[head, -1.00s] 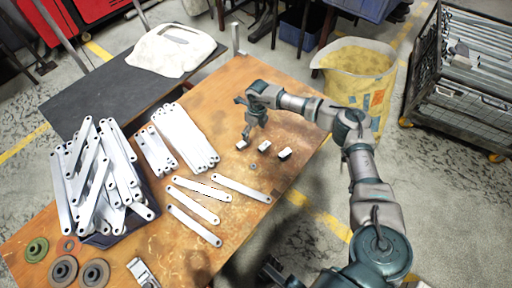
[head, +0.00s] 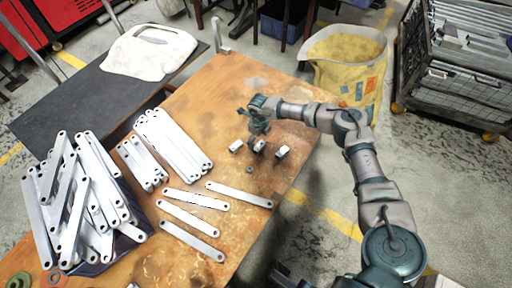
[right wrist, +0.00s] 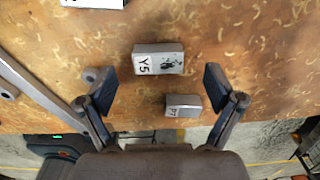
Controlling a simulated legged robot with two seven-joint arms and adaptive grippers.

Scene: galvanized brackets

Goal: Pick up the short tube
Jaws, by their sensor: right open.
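Three small pale tubes lie in a row on the wooden table. In the head view they are the left tube (head: 236,146), the middle tube (head: 260,148), partly hidden by my gripper, and the right tube (head: 281,152). In the right wrist view the middle tube (right wrist: 158,62), marked Y5, lies ahead between the fingers. The right tube (right wrist: 183,105) looks shortest and lies nearer the palm; the left tube (right wrist: 95,3) is cut off at the top. My right gripper (head: 249,132) is open and empty above the row; its fingers also show in the wrist view (right wrist: 160,86). My left gripper is out of view.
Flat metal bars (head: 190,218) lie in front of the row, with a small washer (head: 249,169) between. More bars fill a dark bin (head: 98,268) at left. A yellow sack (head: 345,75) and a wire crate (head: 455,105) stand beyond the table's right edge.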

